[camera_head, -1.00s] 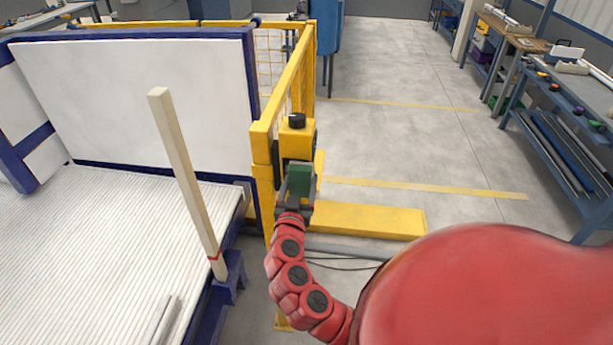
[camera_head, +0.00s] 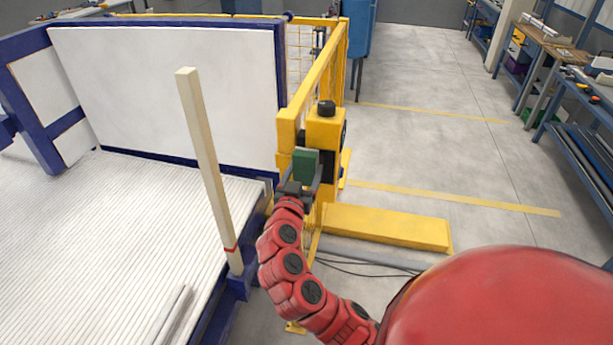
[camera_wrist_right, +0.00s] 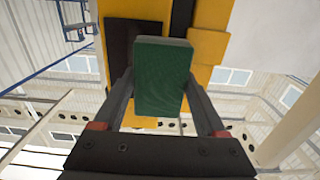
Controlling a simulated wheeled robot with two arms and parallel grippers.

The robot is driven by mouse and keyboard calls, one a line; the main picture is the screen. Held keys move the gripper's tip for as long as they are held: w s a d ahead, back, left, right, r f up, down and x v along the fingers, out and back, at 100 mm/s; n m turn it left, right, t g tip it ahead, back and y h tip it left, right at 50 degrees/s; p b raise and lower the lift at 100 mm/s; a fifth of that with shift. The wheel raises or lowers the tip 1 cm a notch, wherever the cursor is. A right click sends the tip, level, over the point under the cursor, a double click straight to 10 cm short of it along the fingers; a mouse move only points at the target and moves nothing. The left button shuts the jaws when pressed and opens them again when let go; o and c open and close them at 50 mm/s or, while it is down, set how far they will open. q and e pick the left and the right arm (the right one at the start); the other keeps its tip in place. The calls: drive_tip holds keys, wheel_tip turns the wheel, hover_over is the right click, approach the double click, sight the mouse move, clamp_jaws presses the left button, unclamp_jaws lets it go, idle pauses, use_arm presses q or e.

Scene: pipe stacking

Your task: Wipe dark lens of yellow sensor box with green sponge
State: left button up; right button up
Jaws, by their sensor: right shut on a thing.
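The yellow sensor box (camera_head: 325,128) with a black knob on top is mounted on the yellow post of the fence. Its dark lens (camera_head: 327,166) shows partly, to the right of the sponge; the rest is hidden. My right gripper (camera_head: 304,182) is shut on the green sponge (camera_head: 304,166) and holds it upright in front of the box's left part. In the right wrist view the sponge (camera_wrist_right: 162,76) sits between both fingers, with yellow and black surfaces behind it. I cannot tell whether the sponge touches the box. My left gripper is not in view.
A yellow fence (camera_head: 318,72) and a white panel with a blue frame (camera_head: 165,95) stand left of the box. A wooden post (camera_head: 208,165) rises beside the pipe stack (camera_head: 110,240). A yellow base beam (camera_head: 390,226) lies on the floor. Open floor (camera_head: 430,150) is at the right.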

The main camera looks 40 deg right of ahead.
sight(336, 163)
drive_tip(key=shift+r, duration=0.55)
drive_tip(key=shift+s+d+f, duration=0.1)
drive_tip(key=shift+s+d, duration=1.05)
drive_tip(key=shift+s, duration=0.15)
drive_tip(key=shift+s+d, duration=0.4)
drive_tip(key=shift+s, duration=0.05)
drive_tip(key=shift+s+d, duration=0.8)
drive_tip(key=shift+s, duration=0.2)
